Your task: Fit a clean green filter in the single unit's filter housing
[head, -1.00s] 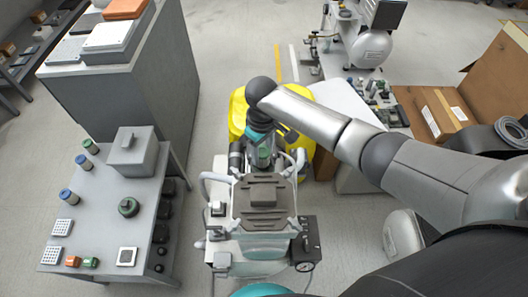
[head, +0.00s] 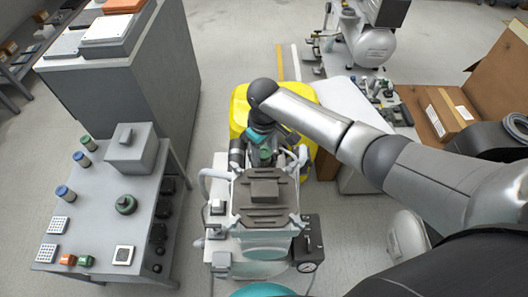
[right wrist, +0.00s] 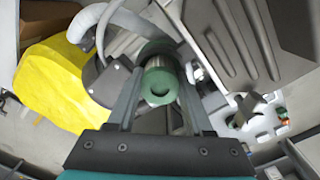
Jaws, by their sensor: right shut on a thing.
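My right gripper (head: 264,150) is over the rear of the single unit (head: 262,215), between its grey hoses. In the right wrist view (right wrist: 160,95) its two fingers are shut on a green-ended filter (right wrist: 160,84), whose round green end faces the camera. A dark rounded opening or ring, apparently the filter housing (right wrist: 155,48), shows just beyond the filter. I cannot tell whether the filter is inside it or only lined up with it. In the head view the filter is mostly hidden by the gripper. My left gripper is not in view.
The grey table (head: 100,228) at left holds a green-topped filter (head: 88,143), blue-topped filters (head: 65,192), a grey box (head: 132,150) and a dark green round part (head: 126,204). A yellow object (head: 240,108) stands behind the unit.

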